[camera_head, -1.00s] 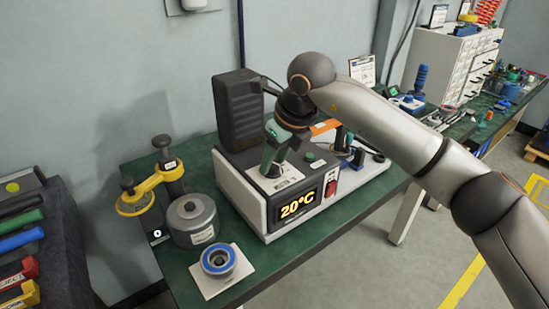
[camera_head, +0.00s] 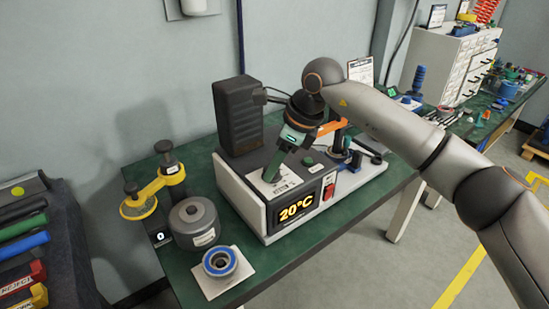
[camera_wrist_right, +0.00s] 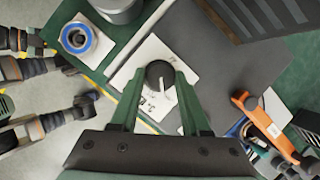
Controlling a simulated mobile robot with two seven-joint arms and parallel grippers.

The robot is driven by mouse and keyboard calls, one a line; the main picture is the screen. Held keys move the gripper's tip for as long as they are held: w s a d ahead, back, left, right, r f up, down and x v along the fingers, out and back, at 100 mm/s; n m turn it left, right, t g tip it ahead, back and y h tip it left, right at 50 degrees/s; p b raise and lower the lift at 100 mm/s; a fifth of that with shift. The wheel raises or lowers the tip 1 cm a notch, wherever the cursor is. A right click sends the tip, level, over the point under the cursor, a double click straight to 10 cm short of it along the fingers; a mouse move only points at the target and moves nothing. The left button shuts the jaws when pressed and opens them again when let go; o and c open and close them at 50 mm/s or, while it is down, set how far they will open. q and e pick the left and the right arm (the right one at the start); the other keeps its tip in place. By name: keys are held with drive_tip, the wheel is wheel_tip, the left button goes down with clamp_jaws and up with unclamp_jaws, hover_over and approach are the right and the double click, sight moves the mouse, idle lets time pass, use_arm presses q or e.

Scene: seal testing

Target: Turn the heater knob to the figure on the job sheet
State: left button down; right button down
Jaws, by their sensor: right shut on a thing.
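The heater unit (camera_head: 250,215) is a grey and white box on the green bench, and its orange display (camera_head: 297,208) reads 20°C. My right gripper (camera_head: 270,174) points down at the sloped top panel of the unit. In the right wrist view the round black heater knob (camera_wrist_right: 158,72), with a pale pointer mark, sits between the green fingertips of my gripper (camera_wrist_right: 160,80), which is shut on it. A white scale plate lies under the knob; its figures are too small to read. A clipboard with a sheet (camera_head: 361,71) stands behind my arm, its text unreadable. My left gripper is not in view.
An orange-handled tool (camera_head: 332,127) is close to the right of my gripper.

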drive_tip(key=shift+r+n+p, duration=0.15)
drive_tip(key=shift+n+p, duration=0.15)
drive_tip(key=shift+n, duration=0.2)
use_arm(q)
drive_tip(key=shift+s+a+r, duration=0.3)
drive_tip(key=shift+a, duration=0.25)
use_arm(e)
drive_tip(key=shift+n+g, duration=0.4)
drive_tip(key=shift+n, duration=0.1)
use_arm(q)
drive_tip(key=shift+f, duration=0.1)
use_arm(e)
drive_tip(key=c, duration=0.7)
unclamp_jaws()
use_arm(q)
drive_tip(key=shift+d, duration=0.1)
use_arm(e)
drive_tip(key=o, duration=0.3)
drive_tip(key=v, duration=1.2)
drive_tip(key=shift+w+d, duration=0.1)
drive_tip(key=shift+d, duration=0.15)
